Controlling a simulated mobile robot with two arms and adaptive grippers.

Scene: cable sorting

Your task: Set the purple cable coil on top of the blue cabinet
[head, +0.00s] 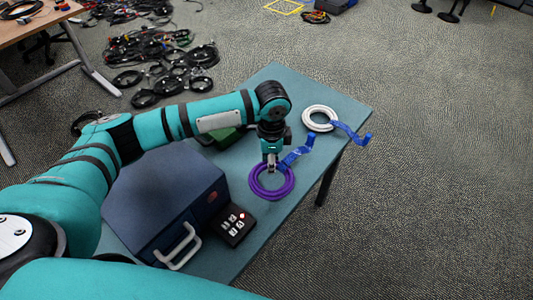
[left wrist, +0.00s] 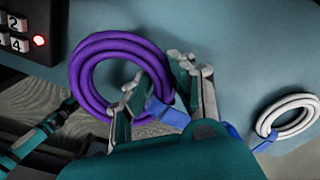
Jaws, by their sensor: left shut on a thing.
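The purple cable coil (head: 272,195) hangs or rests at the front right part of the teal table, with a blue strap on it. My left gripper (head: 271,169) points down at the coil's far rim. In the left wrist view the purple coil (left wrist: 88,62) passes between the two fingers of my left gripper (left wrist: 158,84), which are shut on it near the strap. I cannot tell whether the coil still touches the table. The blue cabinet (head: 150,185) stands left of the coil, its flat top bare, partly behind my left arm. My right gripper is not in view.
A black keypad box with a red light (head: 236,224) sits between cabinet and coil. A white cable coil (head: 319,118) with a blue strap lies at the far right of the table (head: 335,95). A green object (head: 222,138) is partly hidden behind my arm. Black cables litter the floor.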

